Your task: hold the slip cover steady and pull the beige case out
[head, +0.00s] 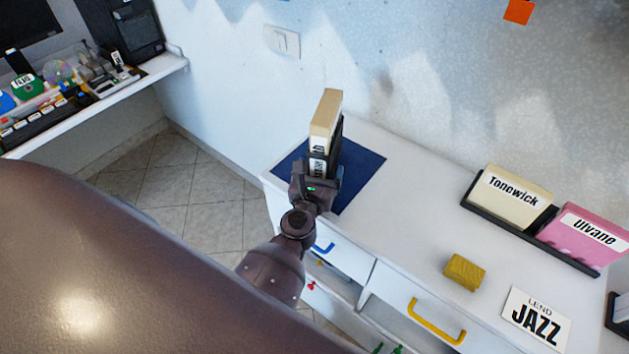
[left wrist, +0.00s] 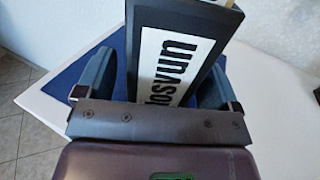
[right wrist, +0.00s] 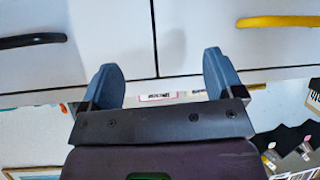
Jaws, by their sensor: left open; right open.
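The beige case (head: 326,108) stands upright in a dark slip cover (head: 337,137) on the blue mat, with its beige top showing above the cover. My left gripper (head: 318,172) is open at the near, lower end of the cover. In the left wrist view, the dark cover with a white lettered label (left wrist: 170,68) stands between the two spread fingers, with a gap visible at the right finger. My right gripper (right wrist: 160,70) is open and empty in the right wrist view, in front of white drawer fronts; it does not show in the head view.
The blue mat (head: 364,172) lies on a white cabinet top. To the right stand a black rack (head: 485,222) with a cream case (head: 510,197) and a pink case (head: 588,236), a yellow block (head: 464,272) and a JAZZ card (head: 536,318). The cabinet top between mat and rack is clear.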

